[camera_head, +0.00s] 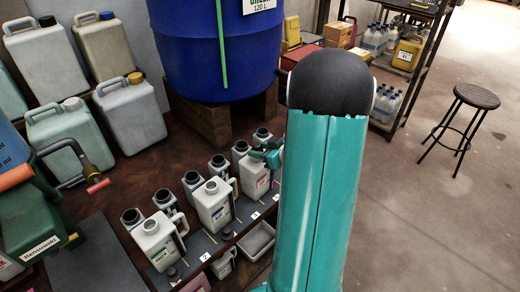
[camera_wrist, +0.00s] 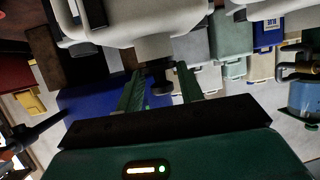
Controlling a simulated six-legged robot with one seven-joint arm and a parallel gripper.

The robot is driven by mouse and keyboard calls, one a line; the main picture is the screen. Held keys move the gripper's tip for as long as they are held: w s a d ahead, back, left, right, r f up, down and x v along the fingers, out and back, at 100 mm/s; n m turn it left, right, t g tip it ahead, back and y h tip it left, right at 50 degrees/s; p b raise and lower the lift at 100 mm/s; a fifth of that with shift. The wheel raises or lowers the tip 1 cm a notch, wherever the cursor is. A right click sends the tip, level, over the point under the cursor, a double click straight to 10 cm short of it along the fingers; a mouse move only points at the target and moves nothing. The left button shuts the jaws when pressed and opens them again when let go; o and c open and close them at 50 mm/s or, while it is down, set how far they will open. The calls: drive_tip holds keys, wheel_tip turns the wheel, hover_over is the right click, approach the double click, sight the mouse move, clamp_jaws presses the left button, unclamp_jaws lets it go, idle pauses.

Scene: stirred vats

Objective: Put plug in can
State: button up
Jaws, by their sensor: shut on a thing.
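Several pale cans with handles stand in a row on the bench in the head view; the farthest can (camera_head: 252,180) is beside my gripper (camera_head: 268,153). In the wrist view, which looks upside down, my gripper (camera_wrist: 160,88) has its two green fingers closed around a small dark plug (camera_wrist: 158,76). The plug is right at the neck (camera_wrist: 153,48) of a pale can. I cannot tell whether it is inside the opening. Other dark plugs (camera_head: 172,272) lie on the bench's front strip. My arm hides what is right of the farthest can.
A blue vat (camera_head: 215,50) stands on wooden blocks behind the cans. Large jerrycans (camera_head: 132,112) stand at the left, near a green hand-cranked machine (camera_head: 35,215). A grey tray (camera_head: 257,241) is below the bench edge. A stool (camera_head: 477,96) stands on open floor at right.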

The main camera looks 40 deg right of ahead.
drive_tip(key=shift+f, duration=0.4)
idle(0.3)
drive_tip(key=o, duration=1.6)
drive_tip(key=shift+s+a+f, duration=0.1)
drive_tip(key=shift+s+f, duration=0.05)
drive_tip(key=shift+f, duration=0.1)
drive_tip(key=shift+c, duration=0.2)
drive_tip(key=shift+r, duration=4.05)
drive_tip(key=shift+w, duration=0.2)
